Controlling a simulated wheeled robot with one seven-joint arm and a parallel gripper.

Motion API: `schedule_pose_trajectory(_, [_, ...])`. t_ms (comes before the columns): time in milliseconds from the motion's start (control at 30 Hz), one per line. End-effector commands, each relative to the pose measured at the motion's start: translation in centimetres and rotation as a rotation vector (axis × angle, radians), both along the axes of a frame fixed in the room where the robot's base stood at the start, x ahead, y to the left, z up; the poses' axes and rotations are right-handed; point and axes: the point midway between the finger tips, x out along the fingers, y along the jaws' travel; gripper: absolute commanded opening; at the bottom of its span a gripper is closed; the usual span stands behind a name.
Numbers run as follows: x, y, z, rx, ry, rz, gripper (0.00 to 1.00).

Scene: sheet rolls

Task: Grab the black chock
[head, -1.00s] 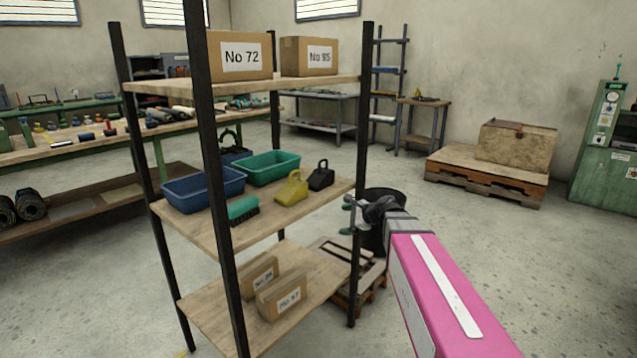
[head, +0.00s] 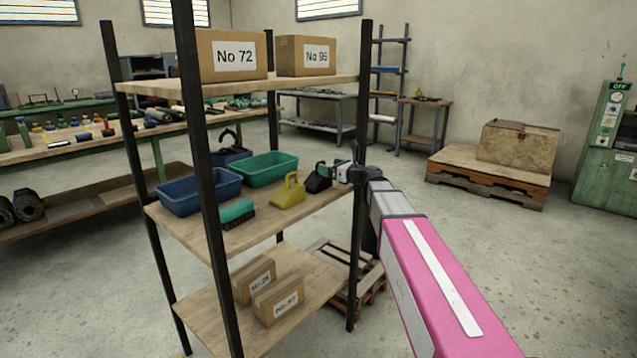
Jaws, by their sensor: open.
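The black chock (head: 316,180) stands on the middle shelf (head: 262,232) near its right end, just right of a yellow chock (head: 288,191). Its handle points up. My gripper (head: 330,172) is open at the right side of the black chock, close to its handle and upper part. The fingers partly cover the chock's right side. I cannot tell whether they touch it or stand around it.
A blue bin (head: 200,192), a green bin (head: 268,169) and a teal brush (head: 238,213) share the shelf. A black front post (head: 205,150) and a right post (head: 360,120) frame it. Boxes (head: 236,56) stand on the top shelf above.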

Motion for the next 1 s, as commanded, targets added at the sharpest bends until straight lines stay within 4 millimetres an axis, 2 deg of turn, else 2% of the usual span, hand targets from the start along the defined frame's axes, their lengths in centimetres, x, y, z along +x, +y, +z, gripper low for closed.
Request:
schedule_pose_trajectory(167, [0.9,1.1,0.0,-0.001,0.0,0.001,0.88])
schedule_pose_trajectory(400, [2.9,3.7,-0.1,-0.001,0.0,0.001,0.88])
schedule_pose_trajectory(667, [3.1,4.1,-0.1,-0.001,0.0,0.0,0.88])
schedule_pose_trajectory(700, [3.0,4.1,-0.1,-0.001,0.0,0.0,0.82])
schedule_pose_trajectory(767, [3.1,4.1,-0.1,-0.001,0.0,0.0,0.62])
schedule_pose_trajectory(800, [3.0,4.1,-0.1,-0.001,0.0,0.0,0.49])
schedule_pose_trajectory(933, [3.1,4.1,-0.1,-0.001,0.0,0.0,0.07])
schedule_pose_trajectory(1000, [3.0,4.1,0.0,-0.001,-0.001,0.0,0.07])
